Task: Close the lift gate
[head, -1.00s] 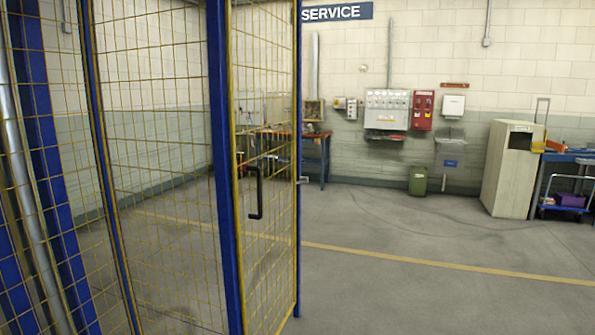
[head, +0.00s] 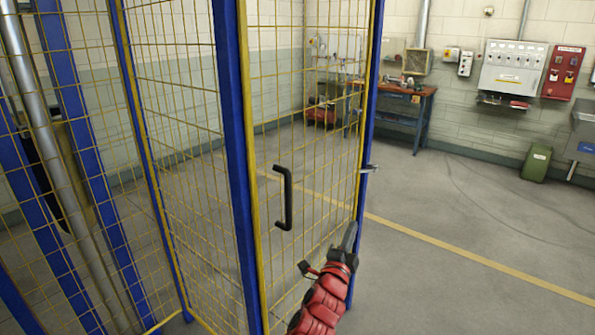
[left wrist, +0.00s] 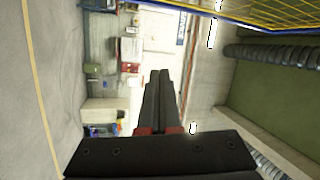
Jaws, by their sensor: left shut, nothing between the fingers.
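The lift gate (head: 312,130) is a yellow wire-mesh panel with a yellow frame, seen at an angle between two blue posts. A black bar handle (head: 286,198) is on it, nearer the left blue post. A small metal latch piece (head: 368,168) shows at the right post. I cannot tell how far the gate stands open. My left gripper (head: 350,236) is at the panel's lower right, below and right of the handle, shut and empty; contact with the mesh is unclear. In the left wrist view its black fingers (left wrist: 160,76) lie together. My right gripper is not seen.
More yellow mesh and blue posts (head: 235,130) stand left. A workbench (head: 405,110), wall boxes (head: 513,66) and a green bin (head: 537,162) are at the back wall. The floor to the right is clear, with a yellow line (head: 440,243).

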